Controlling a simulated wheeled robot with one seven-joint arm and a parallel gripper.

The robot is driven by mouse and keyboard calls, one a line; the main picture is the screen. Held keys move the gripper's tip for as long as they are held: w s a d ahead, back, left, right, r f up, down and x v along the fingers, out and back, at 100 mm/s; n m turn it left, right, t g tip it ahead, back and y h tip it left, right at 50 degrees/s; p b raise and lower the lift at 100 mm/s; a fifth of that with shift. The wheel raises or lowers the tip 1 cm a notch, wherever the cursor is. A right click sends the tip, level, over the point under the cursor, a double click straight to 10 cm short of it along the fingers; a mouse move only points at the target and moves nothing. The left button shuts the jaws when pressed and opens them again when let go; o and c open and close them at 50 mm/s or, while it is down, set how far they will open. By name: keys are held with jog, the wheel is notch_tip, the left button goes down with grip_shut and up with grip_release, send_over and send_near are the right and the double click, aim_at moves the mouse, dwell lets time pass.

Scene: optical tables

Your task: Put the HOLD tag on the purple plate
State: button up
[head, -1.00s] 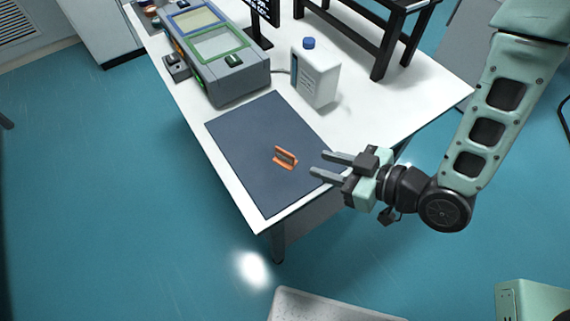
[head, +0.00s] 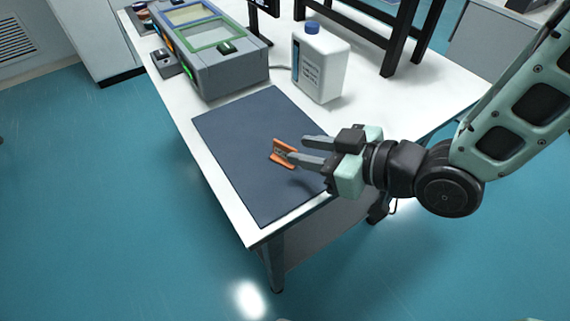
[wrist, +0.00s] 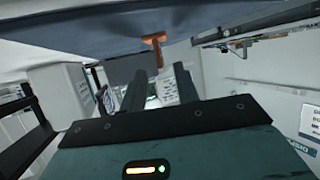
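The orange HOLD tag (head: 281,152) is on the dark mat (head: 235,150) at the front of the table, with a flat part and an upright part. My gripper (head: 297,149) is at its right side, low over the mat, fingers pointing left with a gap between them. The near fingertip overlaps the tag in the head view. In the wrist view the tag (wrist: 155,42) shows as a T shape just beyond the open fingertips (wrist: 160,72), its stem in line with the gap. I cannot tell whether they touch. I see no purple plate.
A white bottle with a blue cap (head: 321,66) stands behind the mat. A grey device with blue and green framed panels (head: 225,70) is at the back left. A black stand (head: 396,45) is at the back right. The mat left of the tag is clear.

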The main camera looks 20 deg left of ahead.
aim_at(297, 151)
jog(key=shift+a+f+b, duration=0.1)
jog(key=shift+f+b, duration=0.05)
jog(key=shift+b, duration=0.4)
jog(key=shift+a, duration=0.2)
jog(key=x, duration=0.4)
jog(key=shift+w+a+f, duration=0.15)
jog(key=shift+a+f, duration=0.15)
grip_shut()
